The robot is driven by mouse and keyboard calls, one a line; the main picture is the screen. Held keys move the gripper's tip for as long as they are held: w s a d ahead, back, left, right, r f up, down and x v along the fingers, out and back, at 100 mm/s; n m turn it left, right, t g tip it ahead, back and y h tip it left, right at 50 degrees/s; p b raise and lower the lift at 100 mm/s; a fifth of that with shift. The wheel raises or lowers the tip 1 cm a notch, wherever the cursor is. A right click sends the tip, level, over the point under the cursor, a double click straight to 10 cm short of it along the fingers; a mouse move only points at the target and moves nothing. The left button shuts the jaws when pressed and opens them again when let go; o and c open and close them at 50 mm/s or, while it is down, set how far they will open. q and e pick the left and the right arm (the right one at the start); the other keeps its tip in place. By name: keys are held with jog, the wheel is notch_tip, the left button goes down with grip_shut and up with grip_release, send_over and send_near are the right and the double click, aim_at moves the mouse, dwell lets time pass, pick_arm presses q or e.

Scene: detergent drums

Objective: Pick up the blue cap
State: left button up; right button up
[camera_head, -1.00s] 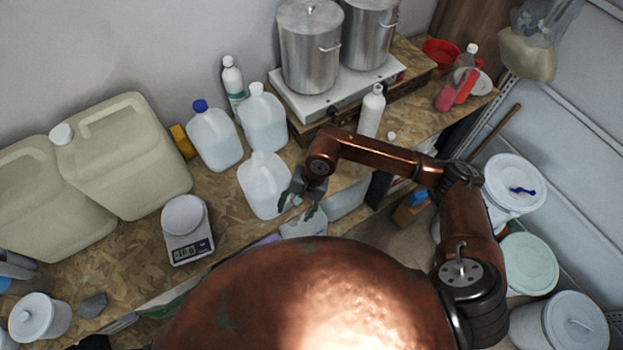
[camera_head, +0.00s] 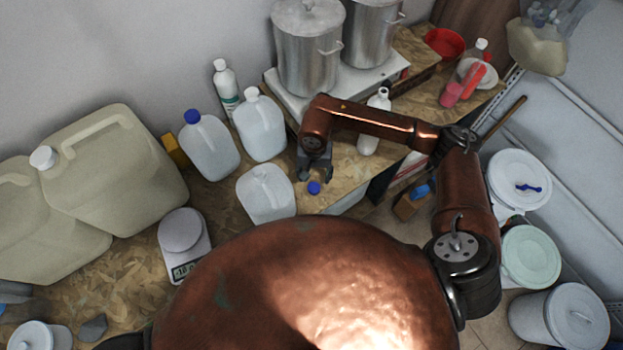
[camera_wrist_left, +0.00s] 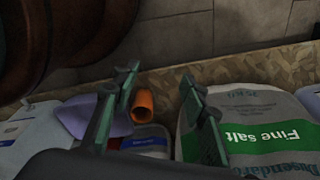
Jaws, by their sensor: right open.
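A small blue cap (camera_head: 314,187) lies on the wooden worktop, to the right of a translucent jug that has no cap (camera_head: 266,195). My right gripper (camera_head: 315,176) is open, its fingers pointing down just behind the cap in the head view; whether it touches the cap I cannot tell. Another blue cap (camera_head: 192,116) sits on a jug further left. My left gripper (camera_wrist_left: 160,73) shows only in the left wrist view, fingers apart. An orange cylindrical thing (camera_wrist_left: 143,106) appears between its fingers, apparently below them and not held.
Capped jugs (camera_head: 260,127), a kitchen scale (camera_head: 184,240) and large beige canisters (camera_head: 115,170) stand left. Steel pots (camera_head: 308,50) stand behind, a white bottle (camera_head: 374,125) to the right. The left wrist view shows a Fine salt bag (camera_wrist_left: 262,125).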

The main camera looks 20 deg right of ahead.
aim_at(314, 188)
jog(key=shift+s+f, duration=0.1)
jog(key=shift+f, duration=0.4)
jog(key=shift+s+f+p, duration=0.2)
jog(key=shift+f+p, duration=0.1)
jog(key=shift+s+a+f+p, duration=0.1)
jog(key=shift+s+f+p, duration=0.1)
jog(key=shift+f+p, duration=0.6)
jog(key=f, duration=0.2)
jog(key=p, duration=0.1)
jog(key=shift+w+f, duration=0.25)
jog(key=shift+f, duration=0.7)
jog(key=shift+c, duration=0.5)
jog(key=c, duration=0.3)
pick_arm(q)
jog(key=shift+s+r, duration=0.45)
jog(key=shift+r, duration=0.35)
jog(key=shift+s+r, duration=0.4)
jog(key=shift+r, duration=0.4)
pick_arm(e)
jog(key=c, duration=0.3)
